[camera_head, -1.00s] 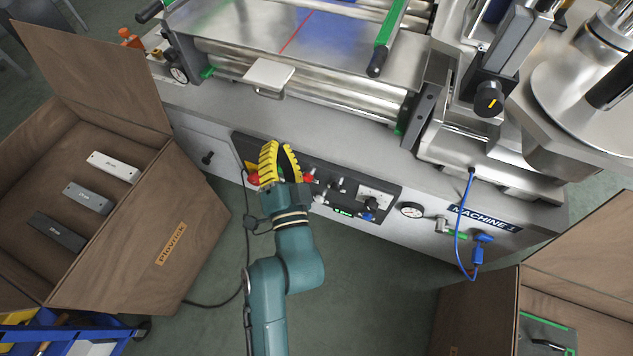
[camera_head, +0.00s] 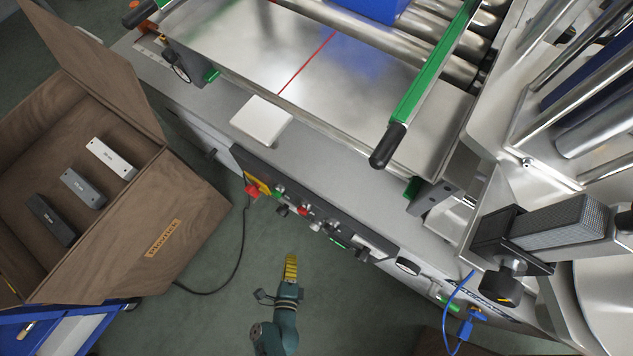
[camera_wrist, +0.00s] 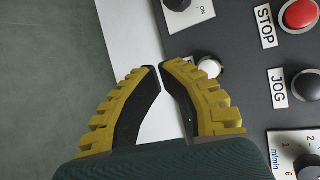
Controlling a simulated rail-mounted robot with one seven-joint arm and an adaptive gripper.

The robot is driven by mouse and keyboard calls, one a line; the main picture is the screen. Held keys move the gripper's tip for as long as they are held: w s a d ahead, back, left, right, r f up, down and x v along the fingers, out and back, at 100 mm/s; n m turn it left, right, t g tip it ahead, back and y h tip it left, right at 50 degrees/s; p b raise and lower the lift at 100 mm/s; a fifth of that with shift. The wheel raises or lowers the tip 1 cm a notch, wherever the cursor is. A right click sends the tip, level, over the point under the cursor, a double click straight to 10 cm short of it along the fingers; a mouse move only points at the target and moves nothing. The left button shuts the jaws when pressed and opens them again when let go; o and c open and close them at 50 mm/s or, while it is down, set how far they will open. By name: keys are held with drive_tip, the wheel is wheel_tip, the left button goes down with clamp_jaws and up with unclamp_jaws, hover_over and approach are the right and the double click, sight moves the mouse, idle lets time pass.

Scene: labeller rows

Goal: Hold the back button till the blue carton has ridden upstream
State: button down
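A blue carton (camera_head: 382,8) is cut off by the top edge of the head view, over the conveyor rollers (camera_head: 440,40). The control panel (camera_head: 345,238) is on the machine's front. In the wrist view it shows a red STOP button (camera_wrist: 300,14), a black JOG button (camera_wrist: 307,85) and a white button (camera_wrist: 210,67). The white button is partly covered by my right finger, and no BACK label is readable. My gripper (camera_wrist: 161,68) has its yellow fingertips almost together with nothing between them. In the head view my gripper (camera_head: 290,260) appears below the panel; contact with a button cannot be seen.
A steel plate with a red line (camera_head: 310,60) lies left of the rollers. A brown crate (camera_head: 130,240) with several grey blocks stands at left. A blue cable (camera_head: 455,310) hangs at right.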

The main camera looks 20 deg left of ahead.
sight(314, 227)
drive_tip(key=w+d+b, duration=0.1)
drive_tip(key=w+b, duration=0.3)
drive_tip(key=w, duration=0.4)
drive_tip(key=shift+w+d, duration=0.15)
drive_tip(key=shift+d, duration=0.25)
drive_tip(key=shift+w, duration=0.1)
idle(1.3)
drive_tip(key=shift+w+d+b, duration=0.1)
drive_tip(key=shift+w+b, duration=0.2)
